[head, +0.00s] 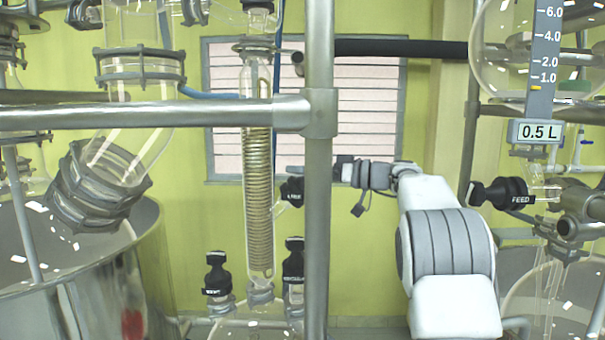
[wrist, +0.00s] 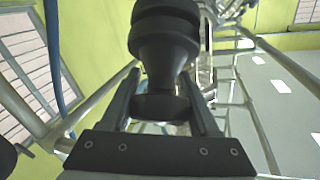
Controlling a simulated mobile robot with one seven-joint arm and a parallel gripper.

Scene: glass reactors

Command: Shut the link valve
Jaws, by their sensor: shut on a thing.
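The link valve has a black knob (head: 291,191) with a white label, only partly legible, just left of the upright steel post in the head view. In the wrist view a black knob (wrist: 165,45) fills the upper middle, its wide grip tapering to a neck and a flange. My gripper (wrist: 168,95) has one finger on each side of the knob's lower part and is shut on it. In the head view my gripper (head: 297,171) reaches in from the right, partly hidden behind the post. The valve's stem and its turn angle are not clear.
A steel post (head: 319,240) and crossbar (head: 150,113) stand in front. A coiled glass condenser (head: 258,190) is left of the valve. Two black-capped valves (head: 217,275) (head: 293,265) sit below. The FEED valve (head: 505,193) and a glass vessel are at right.

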